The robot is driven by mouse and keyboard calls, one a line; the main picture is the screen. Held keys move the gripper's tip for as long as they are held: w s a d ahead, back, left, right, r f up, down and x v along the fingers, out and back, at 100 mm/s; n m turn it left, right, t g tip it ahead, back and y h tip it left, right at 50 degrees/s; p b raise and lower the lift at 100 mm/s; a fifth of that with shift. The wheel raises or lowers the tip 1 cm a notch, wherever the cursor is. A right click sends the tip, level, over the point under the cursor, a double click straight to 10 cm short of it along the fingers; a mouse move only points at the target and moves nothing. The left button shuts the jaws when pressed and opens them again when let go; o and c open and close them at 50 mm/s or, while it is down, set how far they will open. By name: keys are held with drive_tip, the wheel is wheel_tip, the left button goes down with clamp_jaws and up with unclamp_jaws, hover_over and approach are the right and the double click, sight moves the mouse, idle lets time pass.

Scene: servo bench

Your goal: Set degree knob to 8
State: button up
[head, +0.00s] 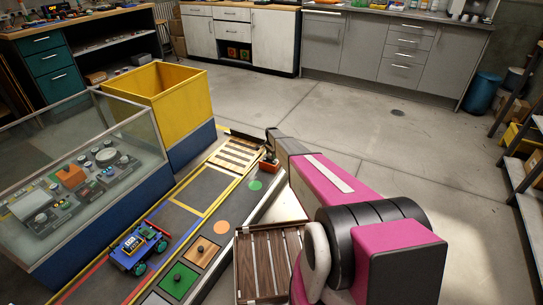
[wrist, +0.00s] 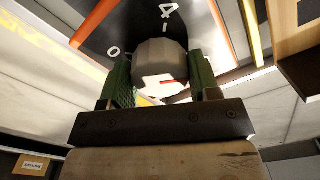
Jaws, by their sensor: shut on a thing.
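The degree knob (wrist: 155,58) is a grey, faceted knob in the middle of the wrist view. A short red mark (wrist: 167,82) shows on its near face. It stands on a dark dial face (wrist: 100,38) with white marks reading 0 and 4 and an orange edge. I cannot make out an 8. My gripper (wrist: 160,72) has its green-padded fingers on either side of the knob, shut on it. In the head view my arm reaches to a small orange-edged box (head: 268,167) on the bench; the knob cannot be made out there.
A blue toy truck (head: 138,248) stands on the marked bench at lower left. A slatted wooden crate (head: 240,268) is beside my arm. A glass case (head: 85,165) with devices and a yellow bin (head: 185,100) stand to the left. The floor behind is open.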

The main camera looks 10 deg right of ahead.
drive_tip(key=shift+m, duration=1.6)
drive_tip(key=o, duration=0.9)
drive_tip(key=shift+o, duration=0.2)
wheel_tip(320, 180, up, 11)
drive_tip(key=shift+f, duration=0.1)
